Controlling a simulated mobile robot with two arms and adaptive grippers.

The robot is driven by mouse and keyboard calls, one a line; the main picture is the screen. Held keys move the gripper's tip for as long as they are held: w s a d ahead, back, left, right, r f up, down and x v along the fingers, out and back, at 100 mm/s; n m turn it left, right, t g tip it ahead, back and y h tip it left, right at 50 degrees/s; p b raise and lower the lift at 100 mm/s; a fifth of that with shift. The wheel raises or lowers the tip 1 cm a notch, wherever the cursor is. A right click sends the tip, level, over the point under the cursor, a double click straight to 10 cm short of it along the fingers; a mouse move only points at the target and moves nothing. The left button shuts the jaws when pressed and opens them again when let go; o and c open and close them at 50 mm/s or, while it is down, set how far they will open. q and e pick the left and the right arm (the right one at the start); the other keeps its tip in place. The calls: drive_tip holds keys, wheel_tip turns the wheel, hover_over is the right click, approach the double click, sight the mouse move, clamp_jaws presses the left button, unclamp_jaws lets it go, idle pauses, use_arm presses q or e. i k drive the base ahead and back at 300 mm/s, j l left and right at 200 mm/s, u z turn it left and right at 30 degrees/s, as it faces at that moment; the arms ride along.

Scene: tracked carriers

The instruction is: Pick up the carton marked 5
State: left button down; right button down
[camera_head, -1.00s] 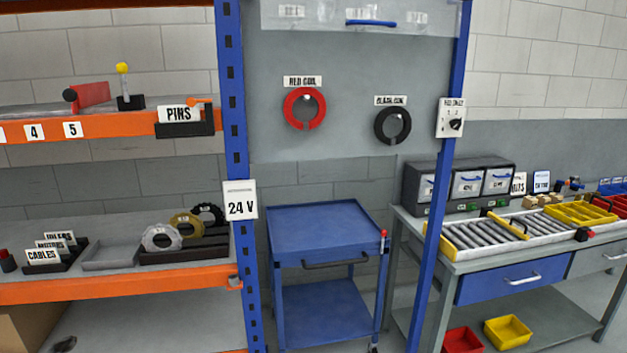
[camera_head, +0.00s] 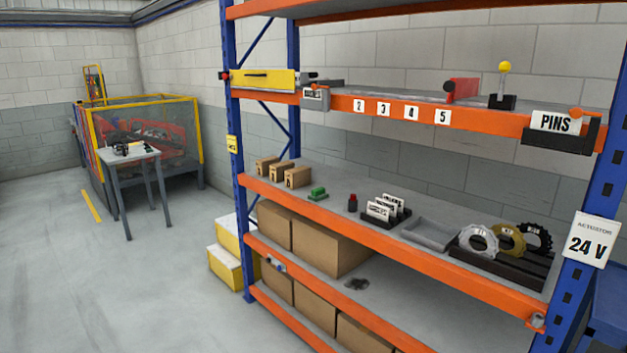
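I cannot read a 5 on any carton. A label with 5 (camera_head: 443,117) is on the upper orange beam, beside labels 2, 3 and 4, and no carton stands above it. Neither of my grippers is in view.
The blue and orange rack (camera_head: 400,240) fills the right half. The middle shelf also holds a green part (camera_head: 318,194), a card holder (camera_head: 386,211) and gears (camera_head: 480,240). Yellow boxes (camera_head: 232,267) stand at its left end. A small table (camera_head: 130,153) stands farther left; the floor between is clear.

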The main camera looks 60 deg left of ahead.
sight(296, 178)
drive_tip(key=u, duration=1.9)
drive_tip(key=i+j, duration=0.1)
drive_tip(key=i, duration=0.3)
drive_tip(key=i+j+z, duration=0.1)
drive_tip(key=i, duration=0.3)
drive_tip(key=i+j, duration=0.2)
drive_tip(key=i, duration=0.2)
